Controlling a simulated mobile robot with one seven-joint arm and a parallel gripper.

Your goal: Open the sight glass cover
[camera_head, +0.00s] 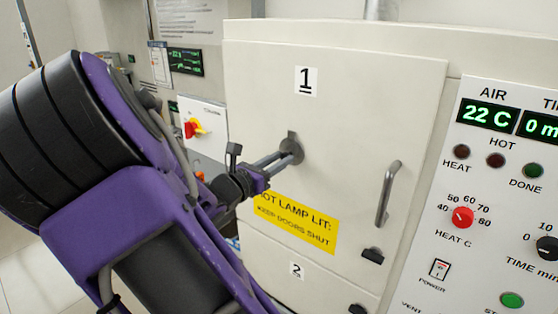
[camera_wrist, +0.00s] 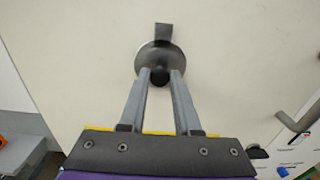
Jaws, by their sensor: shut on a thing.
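The sight glass cover (camera_head: 291,148) is a dark round disc on the upper door marked 1 (camera_head: 345,110). In the wrist view the cover (camera_wrist: 152,55) has a dark tab (camera_wrist: 162,31) above it and a small black knob (camera_wrist: 160,76) at its lower part. My gripper (camera_head: 280,160) reaches in from the left in the head view. In the wrist view its two grey fingers (camera_wrist: 161,75) are shut on the knob, one on each side. The cover lies flat against the door; what is behind it is hidden.
A bar handle (camera_head: 388,193) and a dark latch (camera_head: 373,256) are to the right on the door. A yellow hot-lamp label (camera_head: 296,222) sits below the cover. A control panel (camera_head: 480,210) is further right, and a red-yellow switch (camera_head: 194,128) is on the left wall.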

